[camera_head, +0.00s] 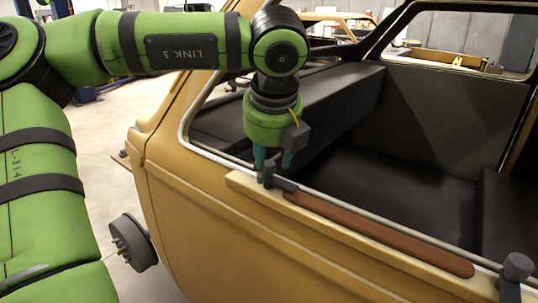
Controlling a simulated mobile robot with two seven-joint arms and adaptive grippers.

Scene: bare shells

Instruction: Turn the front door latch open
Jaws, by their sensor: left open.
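The yellow car shell (225,240) has a door side with a brown strip (380,233) along its window sill. A dark grey latch (283,184) sits at the left end of this strip. A second grey latch-like piece with a round knob (516,267) stands at the strip's right end; I cannot tell which one is the front door latch. My left gripper (273,163) points down at the sill, with its teal fingers apart just above and beside the left latch. Whether a finger touches the latch I cannot tell. My right gripper is out of view.
The metal window frame (187,118) rises left of my gripper. Dark seats (405,165) fill the cabin behind the sill. A grey drum (133,243) sticks out at the shell's lower left. Open floor (110,190) shows on the left.

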